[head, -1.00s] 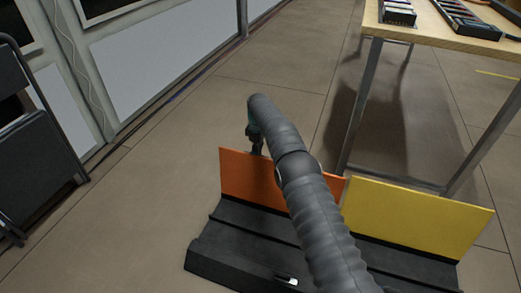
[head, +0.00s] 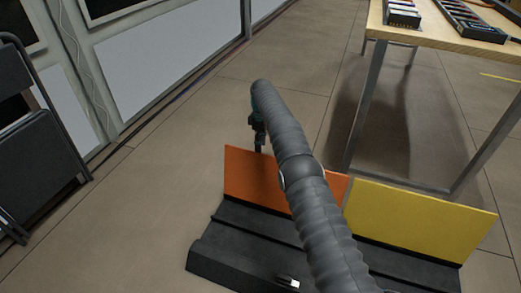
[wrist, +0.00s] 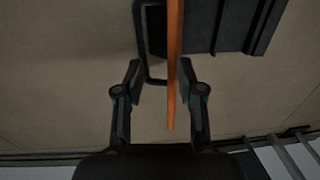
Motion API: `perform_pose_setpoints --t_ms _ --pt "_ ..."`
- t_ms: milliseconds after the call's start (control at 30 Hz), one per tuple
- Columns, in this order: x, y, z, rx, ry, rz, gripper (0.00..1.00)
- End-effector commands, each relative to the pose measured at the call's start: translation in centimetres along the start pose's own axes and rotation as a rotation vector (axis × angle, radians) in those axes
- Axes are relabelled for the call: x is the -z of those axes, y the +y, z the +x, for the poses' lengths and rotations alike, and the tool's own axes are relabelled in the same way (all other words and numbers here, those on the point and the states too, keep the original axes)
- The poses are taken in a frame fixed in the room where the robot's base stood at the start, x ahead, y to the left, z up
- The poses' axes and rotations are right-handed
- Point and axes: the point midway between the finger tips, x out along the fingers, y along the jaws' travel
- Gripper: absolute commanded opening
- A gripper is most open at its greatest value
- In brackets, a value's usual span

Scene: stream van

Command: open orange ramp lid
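The orange ramp lid (head: 250,175) stands nearly upright at the back edge of the black cable ramp (head: 225,260) in the head view. My gripper (head: 261,148) is at the lid's top edge, left of its middle; my arm covers part of the lid. In the wrist view the orange lid (wrist: 174,50) shows edge-on as a thin strip. My gripper (wrist: 161,67) is open there, with the strip between its two fingers, closer to the right finger. A clear gap shows on the left. It does not grip the lid.
A yellow lid (head: 418,222) stands upright beside the orange one on the right. A wooden table (head: 440,35) with metal legs is behind at the right. A folded black chair (head: 45,150) stands at the left. The floor behind and left of the ramp is clear.

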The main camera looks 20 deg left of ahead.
Motion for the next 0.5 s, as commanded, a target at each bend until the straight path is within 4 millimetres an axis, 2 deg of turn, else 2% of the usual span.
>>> perform_pose_setpoints --t_ms 133,400,433,500 --pt "-0.02 -0.01 -0.72 -0.001 0.001 0.000 0.38" --pt "-0.04 -0.02 -0.82 -0.001 0.001 0.000 0.38" --pt "-0.04 -0.01 -0.83 -0.001 0.001 0.000 0.33" --pt "-0.33 0.18 -1.07 -0.002 0.001 0.005 0.16"
